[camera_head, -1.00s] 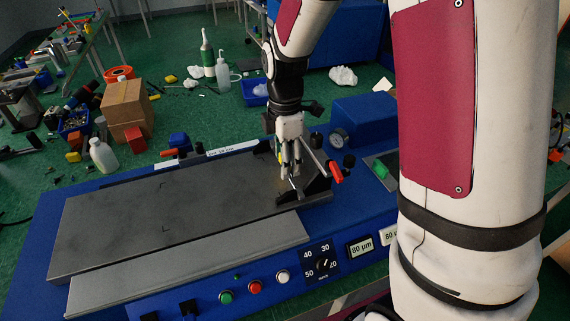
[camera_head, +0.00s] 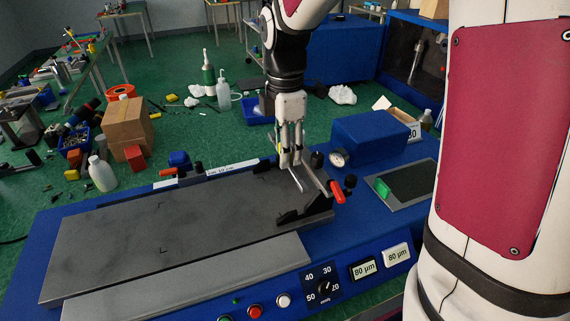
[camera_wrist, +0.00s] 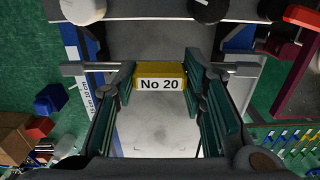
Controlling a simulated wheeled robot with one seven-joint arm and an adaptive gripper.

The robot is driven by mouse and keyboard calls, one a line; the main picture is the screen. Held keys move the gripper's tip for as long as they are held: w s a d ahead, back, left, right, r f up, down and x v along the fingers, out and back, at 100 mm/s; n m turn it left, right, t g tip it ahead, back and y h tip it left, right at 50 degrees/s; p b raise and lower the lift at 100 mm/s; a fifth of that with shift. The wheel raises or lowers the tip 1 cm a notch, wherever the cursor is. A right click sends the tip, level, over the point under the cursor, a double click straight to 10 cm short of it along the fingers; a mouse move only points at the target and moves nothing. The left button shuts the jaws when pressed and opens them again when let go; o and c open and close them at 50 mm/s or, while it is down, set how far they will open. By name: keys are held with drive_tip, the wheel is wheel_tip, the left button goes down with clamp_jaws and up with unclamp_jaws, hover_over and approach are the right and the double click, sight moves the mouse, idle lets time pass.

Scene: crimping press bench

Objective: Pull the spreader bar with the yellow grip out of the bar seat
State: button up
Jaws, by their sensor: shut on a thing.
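My gripper (camera_head: 291,158) hangs over the right end of the press plate. In the wrist view its two green-padded fingers (camera_wrist: 160,100) are shut on the yellow grip (camera_wrist: 160,70), marked "No 20". The metal spreader bar (camera_wrist: 83,69) sticks out on both sides of the fingers; part of it also shows as a light strip below the gripper in the head view (camera_head: 274,173). The bar appears raised above the dark bracket (camera_head: 287,217) at the plate's right end. Which part is the bar seat is hard to tell.
The grey press plate (camera_head: 150,232) lies left of the gripper, bare. Boxes and bottles lie on the green floor behind.

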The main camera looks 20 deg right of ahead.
drive_tip(key=shift+r+p, duration=0.95)
drive_tip(key=shift+r, duration=1.35)
drive_tip(key=shift+r+p, duration=0.9)
drive_tip(key=shift+r, duration=0.55)
